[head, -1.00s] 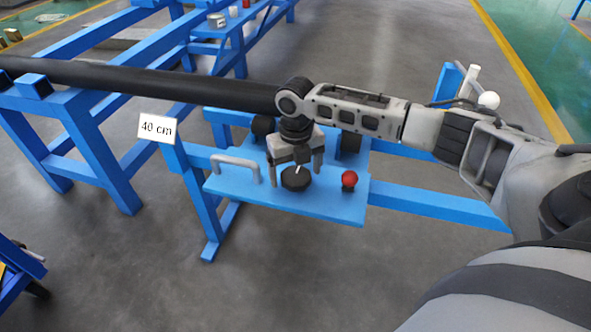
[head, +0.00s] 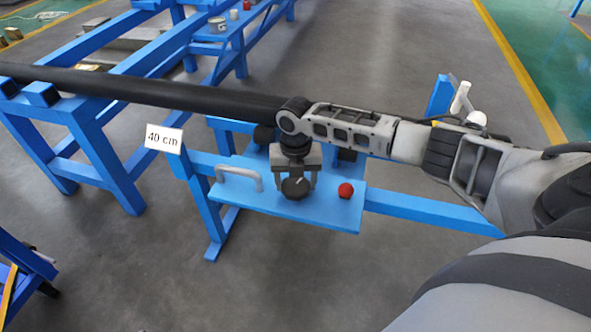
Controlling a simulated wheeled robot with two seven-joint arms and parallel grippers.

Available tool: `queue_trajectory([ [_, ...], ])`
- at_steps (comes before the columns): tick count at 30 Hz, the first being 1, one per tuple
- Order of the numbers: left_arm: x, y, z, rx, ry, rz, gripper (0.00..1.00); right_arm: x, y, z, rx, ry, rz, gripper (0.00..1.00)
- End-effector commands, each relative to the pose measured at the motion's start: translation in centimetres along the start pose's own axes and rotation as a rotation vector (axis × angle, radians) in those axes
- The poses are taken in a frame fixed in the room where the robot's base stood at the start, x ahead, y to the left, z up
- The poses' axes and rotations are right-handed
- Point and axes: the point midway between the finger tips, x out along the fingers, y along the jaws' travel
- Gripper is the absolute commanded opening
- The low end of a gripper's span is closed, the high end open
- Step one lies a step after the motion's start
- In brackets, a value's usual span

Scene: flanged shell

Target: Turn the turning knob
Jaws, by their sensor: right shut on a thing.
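The turning knob (head: 295,188) is a black round knob with a pale pointer mark, on the blue panel (head: 325,212). The mark points up and to the right. My right gripper (head: 296,182) comes down over the knob from behind, with one finger on each side of it. It is shut on the knob. My left gripper is not in view.
A red ball-shaped button (head: 346,190) sits just right of the knob, and a grey handle (head: 238,177) is at the panel's left. A "40 cm" sign (head: 164,138) stands at left. A long black pipe (head: 150,89) runs behind on blue stands.

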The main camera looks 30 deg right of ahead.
Motion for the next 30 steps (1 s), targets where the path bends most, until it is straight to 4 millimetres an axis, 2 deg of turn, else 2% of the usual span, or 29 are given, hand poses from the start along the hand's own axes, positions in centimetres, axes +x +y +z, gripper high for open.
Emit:
queue_trajectory([
  [1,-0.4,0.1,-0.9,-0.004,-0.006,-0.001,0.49,-0.7,0.0,-0.1,0.046,0.003,0.000,0.41],
  [6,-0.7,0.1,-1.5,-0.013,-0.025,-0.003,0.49,-0.6,0.0,0.0,0.209,0.002,0.000,0.41],
  [30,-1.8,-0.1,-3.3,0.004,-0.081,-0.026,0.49,-0.3,-0.2,0.0,0.950,0.000,0.000,0.41],
])
